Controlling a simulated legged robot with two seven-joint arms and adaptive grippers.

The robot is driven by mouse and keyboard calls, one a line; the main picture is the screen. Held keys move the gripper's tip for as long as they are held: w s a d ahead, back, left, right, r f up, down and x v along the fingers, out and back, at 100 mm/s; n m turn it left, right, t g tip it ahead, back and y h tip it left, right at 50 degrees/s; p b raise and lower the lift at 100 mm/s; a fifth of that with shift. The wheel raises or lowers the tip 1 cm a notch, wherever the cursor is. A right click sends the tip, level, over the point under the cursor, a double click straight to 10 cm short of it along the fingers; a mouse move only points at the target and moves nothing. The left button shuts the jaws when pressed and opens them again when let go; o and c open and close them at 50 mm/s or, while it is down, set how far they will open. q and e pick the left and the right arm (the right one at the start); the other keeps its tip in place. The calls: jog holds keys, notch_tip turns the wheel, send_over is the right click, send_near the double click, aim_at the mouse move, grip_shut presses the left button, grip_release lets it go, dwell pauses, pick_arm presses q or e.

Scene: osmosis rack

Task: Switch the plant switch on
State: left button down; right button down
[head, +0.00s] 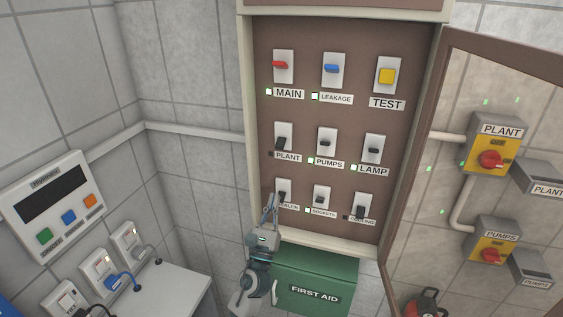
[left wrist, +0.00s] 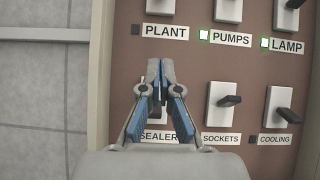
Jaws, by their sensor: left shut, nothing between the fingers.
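The plant switch (head: 283,137) is a white plate with a dark lever in the left column, middle row of the brown panel. Its lever points down and the small lamp beside its label is dark. In the left wrist view only the lower end of the plant switch (left wrist: 160,7) shows, above the PLANT label (left wrist: 166,32). My left gripper (head: 270,200) is shut and empty, below that label and in front of the sealer switch, which it partly hides. In the left wrist view its fingertips (left wrist: 160,66) point up towards the label. My right gripper is not in view.
The pumps switch (head: 326,141) and lamp switch (head: 374,148) stand to the right, with lit green lamps. The open glass door (head: 445,130) is at the right; a yellow PLANT box (head: 488,158) with a red knob shows through it. A green first aid box (head: 325,270) is below.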

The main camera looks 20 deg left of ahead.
pick_arm(q)
jog(key=shift+r+m+h, duration=0.3)
jog(key=shift+m, duration=0.2)
jog(key=shift+w+a, duration=0.1)
jog(key=shift+a, duration=0.05)
jog(key=p, duration=0.2)
send_near(286, 152)
jog(key=x, duration=0.6)
jog(key=r+p, duration=0.1)
jog(key=s+r+p, duration=0.1)
jog(key=r+p, duration=0.1)
jog(key=shift+s+a, duration=0.1)
jog(key=shift+s, duration=0.25)
jog(key=shift+s+a+r, duration=0.15)
jog(key=shift+s, duration=0.05)
jog(key=shift+w, duration=0.1)
